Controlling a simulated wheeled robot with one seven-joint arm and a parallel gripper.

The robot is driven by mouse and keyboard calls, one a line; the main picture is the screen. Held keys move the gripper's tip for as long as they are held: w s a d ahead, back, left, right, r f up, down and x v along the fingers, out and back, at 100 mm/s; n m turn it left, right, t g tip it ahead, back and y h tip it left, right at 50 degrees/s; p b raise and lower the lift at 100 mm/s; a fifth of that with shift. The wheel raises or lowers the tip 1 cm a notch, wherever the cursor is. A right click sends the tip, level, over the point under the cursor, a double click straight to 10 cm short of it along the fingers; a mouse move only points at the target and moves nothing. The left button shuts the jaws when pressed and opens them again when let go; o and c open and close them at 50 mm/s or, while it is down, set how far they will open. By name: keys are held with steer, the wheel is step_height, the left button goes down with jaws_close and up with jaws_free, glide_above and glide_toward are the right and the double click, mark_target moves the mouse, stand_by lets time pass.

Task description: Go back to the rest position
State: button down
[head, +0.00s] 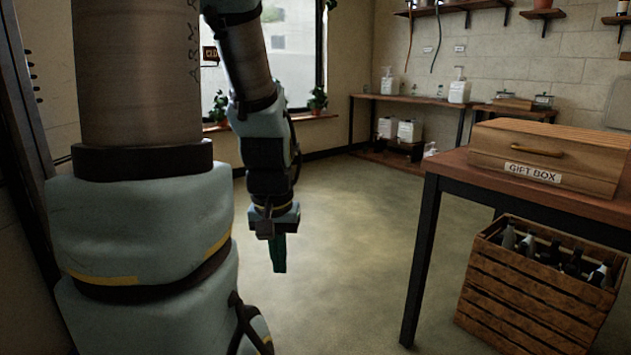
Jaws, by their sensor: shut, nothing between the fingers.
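My gripper (279,255) hangs low in the middle left of the head view, pointing down over the bare floor. Its green fingers are shut with nothing visible between them. It is apart from every object. The white pump buckets (459,87) and (388,82) stand on the back bench, far beyond my gripper. Two more white containers (409,131) stand on a low shelf under that bench.
A wooden table (441,173) at right carries a closed gift box (545,158). A slatted crate (533,296) of bottles stands on the floor beneath. The floor (350,220) between my arm and the table is clear. A window (290,60) is behind my arm.

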step_height(320, 180, up, 24)
steer(key=p, duration=2.1)
steer(key=shift+p, duration=0.4)
steer(key=shift+r, duration=0.1)
